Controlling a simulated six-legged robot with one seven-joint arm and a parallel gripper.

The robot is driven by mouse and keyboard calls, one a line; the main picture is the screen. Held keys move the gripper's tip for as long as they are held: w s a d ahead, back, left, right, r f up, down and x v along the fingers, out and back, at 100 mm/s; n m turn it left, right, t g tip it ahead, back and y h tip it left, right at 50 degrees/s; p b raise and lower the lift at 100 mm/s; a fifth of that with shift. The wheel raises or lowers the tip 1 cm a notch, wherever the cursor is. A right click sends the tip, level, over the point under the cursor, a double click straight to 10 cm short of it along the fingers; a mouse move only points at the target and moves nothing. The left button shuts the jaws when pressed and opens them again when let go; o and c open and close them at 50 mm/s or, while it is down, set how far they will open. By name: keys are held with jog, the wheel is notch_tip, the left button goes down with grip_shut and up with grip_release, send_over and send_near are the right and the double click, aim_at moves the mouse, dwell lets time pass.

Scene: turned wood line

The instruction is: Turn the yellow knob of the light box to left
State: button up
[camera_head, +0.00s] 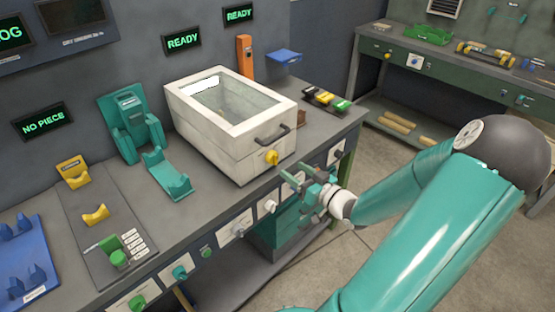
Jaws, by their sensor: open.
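The light box (202,124) is a white box with a glass top and a dark handle, standing on the grey workbench. Its yellow knob (272,157) is on the front face, below the handle. My gripper (287,172) is open, just right of and slightly below the knob, with its fingers pointing toward the box front. The fingertips look close to the knob, but I cannot tell whether they touch it. The knob's exact angle is too small to read.
A teal fixture (131,127) stands left of the box. An orange post (245,57) and a tray of coloured pieces (327,99) are behind and right of it. A blue holder (22,255) lies at far left.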

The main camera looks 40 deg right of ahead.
aim_at(277, 160)
jog(key=w, duration=0.8)
jog(key=shift+a, duration=0.1)
jog(key=c, duration=1)
